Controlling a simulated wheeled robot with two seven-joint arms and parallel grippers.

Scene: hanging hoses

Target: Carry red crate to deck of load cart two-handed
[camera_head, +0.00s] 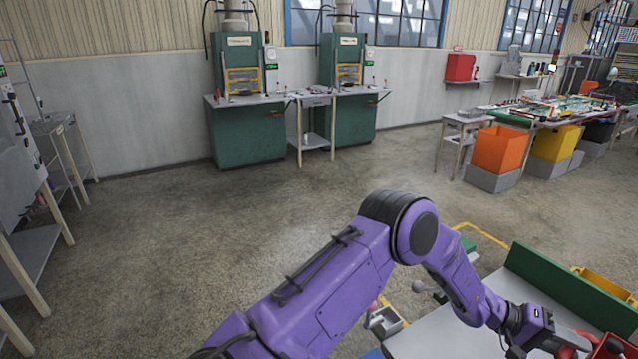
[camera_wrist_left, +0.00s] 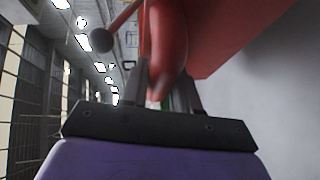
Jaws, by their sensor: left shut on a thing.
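My left gripper (camera_head: 572,346) is low at the right in the head view, at the end of my purple arm. In the left wrist view its two dark fingers (camera_wrist_left: 163,88) are shut on a rounded red part of the red crate (camera_wrist_left: 222,38). The crate's red wall fills the upper right of that view. In the head view only a bit of the red crate (camera_head: 614,347) shows at the bottom right corner, and the rest is cut off. My right gripper is not in view. I cannot make out the load cart's deck for sure.
A pale work surface (camera_head: 440,338) with a long green board (camera_head: 570,298) is under and behind my left gripper. A yellow bin (camera_head: 605,288) is beyond the board. Green machine cabinets (camera_head: 245,132) and an orange bin (camera_head: 498,150) stand farther back. The middle floor is clear.

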